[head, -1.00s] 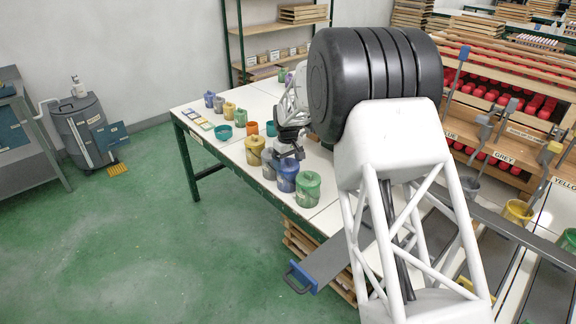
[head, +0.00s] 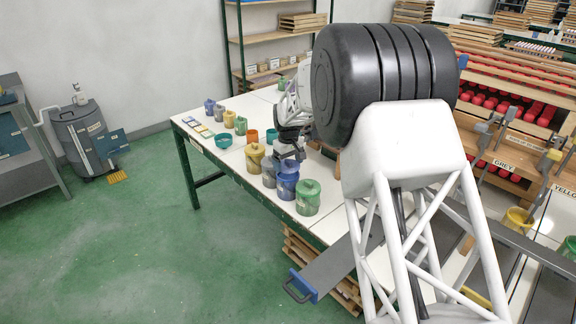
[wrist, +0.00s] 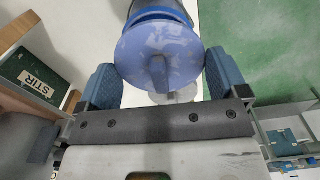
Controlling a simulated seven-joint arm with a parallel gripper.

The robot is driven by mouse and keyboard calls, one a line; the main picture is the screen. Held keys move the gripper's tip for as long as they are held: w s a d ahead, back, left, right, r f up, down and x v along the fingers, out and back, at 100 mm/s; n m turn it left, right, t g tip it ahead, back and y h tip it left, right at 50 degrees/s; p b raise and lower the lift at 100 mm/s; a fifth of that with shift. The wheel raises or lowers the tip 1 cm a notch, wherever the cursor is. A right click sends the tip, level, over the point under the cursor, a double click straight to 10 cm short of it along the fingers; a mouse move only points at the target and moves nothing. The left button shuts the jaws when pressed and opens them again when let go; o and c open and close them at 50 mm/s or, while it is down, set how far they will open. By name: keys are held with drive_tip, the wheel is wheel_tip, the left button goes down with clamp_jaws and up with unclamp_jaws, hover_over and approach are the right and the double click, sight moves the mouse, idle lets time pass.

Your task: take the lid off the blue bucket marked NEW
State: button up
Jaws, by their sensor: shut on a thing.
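The blue bucket (head: 284,188) stands near the table's front edge, between a grey bucket and a green one. In the wrist view, its mottled pale blue lid (wrist: 180,50) with a tab across it lies between my two blue fingers, and a darker blue body (wrist: 160,12) shows behind it. My gripper (wrist: 163,80) is shut on the lid at its sides. In the head view my gripper (head: 298,152) is just above the blue bucket. I cannot tell whether the lid is clear of the rim. The NEW marking is not readable.
A green bucket (head: 307,198) stands right beside the blue one, with a grey (head: 269,177) and a yellow bucket (head: 255,157) on the other side. A teal bowl (head: 223,141) and smaller pots stand further back. Green floor (head: 150,240) lies open left of the table.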

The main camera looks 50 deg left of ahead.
drive_tip(key=s+d+r, duration=0.1)
drive_tip(key=s+d, duration=0.7)
drive_tip(key=d, duration=0.4)
drive_tip(key=shift+s+d+r, duration=0.15)
drive_tip(key=shift+d+r, duration=0.05)
drive_tip(key=shift+d, duration=0.15)
drive_tip(key=shift+d, duration=0.1)
idle(0.4)
